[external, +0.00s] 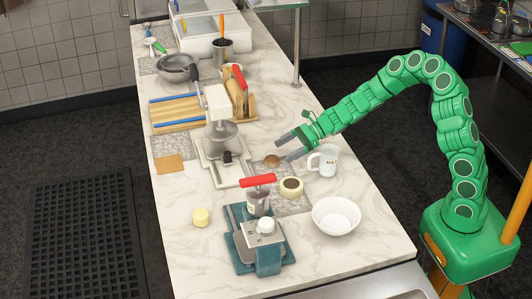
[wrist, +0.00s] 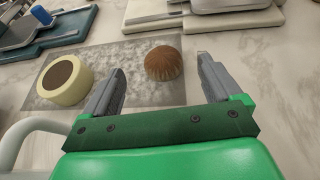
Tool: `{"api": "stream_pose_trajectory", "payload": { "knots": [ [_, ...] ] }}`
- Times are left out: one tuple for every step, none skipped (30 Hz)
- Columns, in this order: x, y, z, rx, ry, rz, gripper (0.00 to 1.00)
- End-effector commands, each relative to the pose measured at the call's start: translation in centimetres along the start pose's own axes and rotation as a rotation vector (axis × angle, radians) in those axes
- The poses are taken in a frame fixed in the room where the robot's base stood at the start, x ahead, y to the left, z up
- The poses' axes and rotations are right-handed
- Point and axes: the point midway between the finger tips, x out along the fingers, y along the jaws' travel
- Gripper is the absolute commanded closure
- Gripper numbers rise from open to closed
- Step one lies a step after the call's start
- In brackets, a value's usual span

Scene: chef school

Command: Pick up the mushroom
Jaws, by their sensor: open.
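The mushroom (wrist: 163,63) is a brown, ridged, rounded cap on a grey mat (wrist: 120,62) in the wrist view. It lies ahead of my open gripper (wrist: 158,80), between the lines of the two fingers and nearer the right one. No contact shows. In the external view the mushroom (external: 271,161) is a small brown thing beside my gripper (external: 282,147), whose grey fingers are spread low over the counter. Nothing is held.
A cream roll with a dark centre (wrist: 64,80) sits left of the mushroom. A white mug (external: 324,160) stands close to my gripper, and a white bowl (external: 336,216) is nearer the front.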

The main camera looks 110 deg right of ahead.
Motion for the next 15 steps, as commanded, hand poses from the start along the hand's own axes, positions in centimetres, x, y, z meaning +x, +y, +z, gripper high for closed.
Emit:
{"api": "stream_pose_trajectory", "payload": {
  "knots": [
    [0.2,0.0,0.0,0.0,0.0,0.0,0.08],
    [0.4,0.0,-0.1,0.0,0.0,0.0,0.08],
    [0.6,0.0,-0.1,0.001,0.0,0.0,0.08],
    [0.9,-0.1,-0.2,0.001,0.0,0.0,0.08],
    [1.2,0.0,-0.3,0.0,0.001,0.0,0.08],
    [1.6,0.0,-0.4,0.0,0.001,0.001,0.08],
    [2.0,-0.1,-0.5,0.0,0.001,0.001,0.08],
    [2.4,-0.1,-0.5,0.001,0.001,0.0,0.08],
    [2.9,-0.1,-0.6,0.0,0.001,0.0,0.08],
    [3.2,-0.1,-0.7,-0.001,0.001,0.0,0.08],
    [3.5,-0.1,-0.6,-0.002,0.0,0.0,0.08],
    [3.9,-0.2,-0.6,-0.001,0.0,-0.001,0.08],
    [4.2,-0.1,-0.6,-0.002,0.0,0.0,0.08],
    [4.4,-0.1,-0.6,-0.002,0.0,0.0,0.08],
    [4.7,-0.1,-0.6,-0.002,-0.001,0.0,0.08]
  ]
}}
